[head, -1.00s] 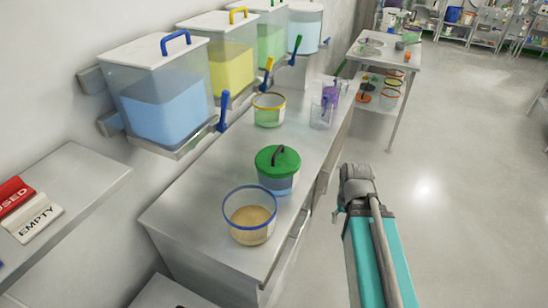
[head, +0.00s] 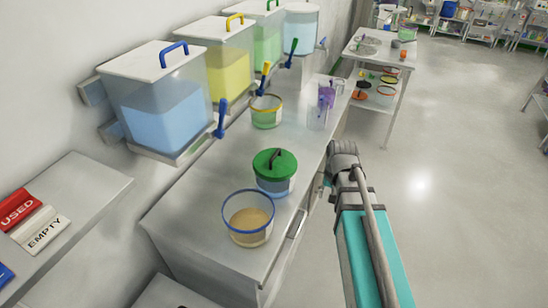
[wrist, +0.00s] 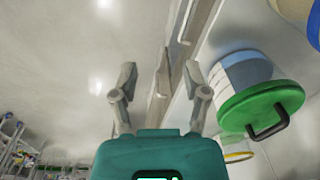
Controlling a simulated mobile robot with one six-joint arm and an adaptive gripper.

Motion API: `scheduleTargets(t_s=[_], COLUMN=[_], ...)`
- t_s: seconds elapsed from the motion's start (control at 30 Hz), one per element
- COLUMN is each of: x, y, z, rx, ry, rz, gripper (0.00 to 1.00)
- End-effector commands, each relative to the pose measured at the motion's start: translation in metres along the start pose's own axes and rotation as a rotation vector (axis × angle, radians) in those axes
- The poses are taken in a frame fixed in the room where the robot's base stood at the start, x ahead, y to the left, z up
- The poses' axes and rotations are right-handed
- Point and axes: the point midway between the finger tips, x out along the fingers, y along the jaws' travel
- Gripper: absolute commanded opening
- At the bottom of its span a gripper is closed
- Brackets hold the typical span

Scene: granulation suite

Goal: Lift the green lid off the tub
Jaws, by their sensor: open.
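The green lid (head: 274,162) with a dark arched handle sits on the tub (head: 276,185), a clear container with a blue band, on the grey counter. In the wrist view the lid (wrist: 262,106) and tub (wrist: 241,72) appear at the right, tilted by the camera angle. My gripper (wrist: 157,82) is open and empty in the wrist view, with its two fingers apart. It is to the left of the lid there, not touching it. In the head view my arm reaches up beside the counter's right edge; the fingertips are hidden there.
A blue-rimmed open tub (head: 248,218) with tan contents stands just in front of the lidded tub. A yellow-rimmed tub (head: 266,111) and purple jugs (head: 326,95) stand behind. Wall dispensers (head: 159,100) overhang the counter (head: 190,197).

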Motion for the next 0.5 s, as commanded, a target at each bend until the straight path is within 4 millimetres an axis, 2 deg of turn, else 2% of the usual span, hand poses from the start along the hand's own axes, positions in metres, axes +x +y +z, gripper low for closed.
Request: scheduleTargets(t_s=[0.03, 0.1, 0.3, 0.5], x=[-0.019, -0.032, -0.068, -0.098], y=[-0.015, -0.033, -0.089, -0.142], z=[-0.021, -0.041, -0.094, -0.135], rx=[0.014, 0.040, 0.121, 0.196], ry=[0.004, 0.009, 0.016, 0.015], rz=[-0.010, -0.025, -0.071, -0.113], gripper=[0.60, 0.60, 0.60, 0.60])
